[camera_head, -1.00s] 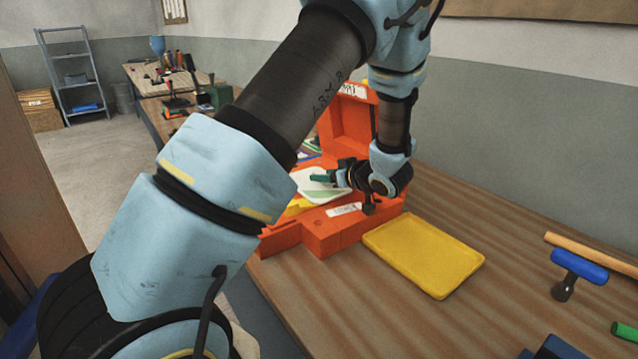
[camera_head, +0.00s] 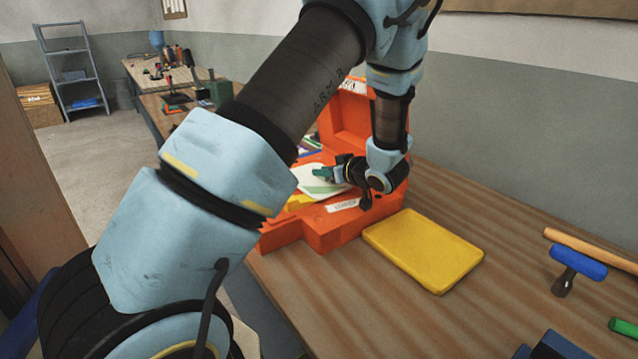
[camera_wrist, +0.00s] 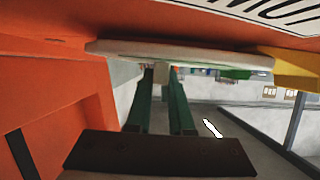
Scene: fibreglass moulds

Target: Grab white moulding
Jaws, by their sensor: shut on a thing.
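The white moulding (camera_head: 309,183) lies pale and flat at the open orange case (camera_head: 335,228), partly hidden by my gripper. My gripper (camera_head: 322,174), with dark green fingers, reaches in from the right and is shut on the moulding. In the wrist view, the fingers of my gripper (camera_wrist: 163,85) run up to the edge of the white moulding (camera_wrist: 115,48). The moulding spans much of that view just below an orange surface (camera_wrist: 40,25). I cannot tell whether it is clear of the case.
A yellow piece (camera_head: 299,203) lies beside the moulding in the case. A yellow rectangular tray-like piece (camera_head: 425,250) is on the wooden table right of the case. A blue-handled tool (camera_head: 578,265) and a wooden rod (camera_head: 590,253) lie farther right. Bare tabletop lies between.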

